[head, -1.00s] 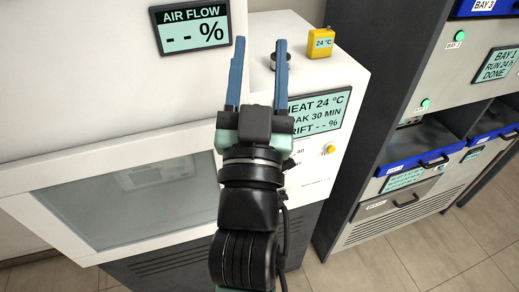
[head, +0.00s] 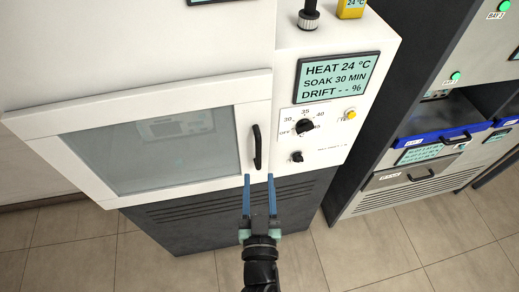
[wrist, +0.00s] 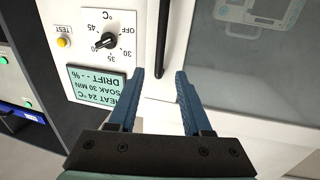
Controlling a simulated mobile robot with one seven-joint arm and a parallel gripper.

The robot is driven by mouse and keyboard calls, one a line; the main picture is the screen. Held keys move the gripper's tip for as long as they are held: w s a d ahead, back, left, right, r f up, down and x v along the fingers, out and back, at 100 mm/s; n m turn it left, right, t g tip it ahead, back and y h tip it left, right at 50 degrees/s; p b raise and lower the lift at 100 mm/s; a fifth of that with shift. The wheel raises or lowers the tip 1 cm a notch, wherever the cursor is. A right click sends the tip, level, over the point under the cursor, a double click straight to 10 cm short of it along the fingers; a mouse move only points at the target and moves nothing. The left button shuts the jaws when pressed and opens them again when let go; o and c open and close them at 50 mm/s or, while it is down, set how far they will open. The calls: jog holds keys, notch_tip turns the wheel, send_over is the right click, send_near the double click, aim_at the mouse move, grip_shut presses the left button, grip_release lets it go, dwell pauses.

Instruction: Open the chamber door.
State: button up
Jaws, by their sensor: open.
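The white chamber door (head: 257,90) with its grey glass window (head: 165,150) is shut on the front of the machine. Its black vertical handle (head: 257,147) is at the door's right side. My gripper (head: 260,178) is open and empty, its blue fingers pointing at the machine near the handle's lower end in the head view. In the wrist view, the open fingers (wrist: 158,75) point toward the handle (wrist: 163,38), which lies in line with the gap between them. I cannot tell the exact distance between fingertips and handle.
Right of the handle are a panel with a black dial (head: 305,127), a smaller knob (head: 297,157), a yellow TEST button (head: 350,114) and a display (head: 337,77). A dark rack (head: 400,130) with blue-fronted bays stands farther right. The tiled floor (head: 390,250) is clear in front.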

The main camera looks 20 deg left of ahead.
aim_at(258, 151)
jog(key=p+x, duration=0.1)
jog(key=x, duration=0.7)
jog(key=shift+w+a, duration=0.1)
jog(key=shift+w, duration=0.1)
grip_shut()
dwell(1.2)
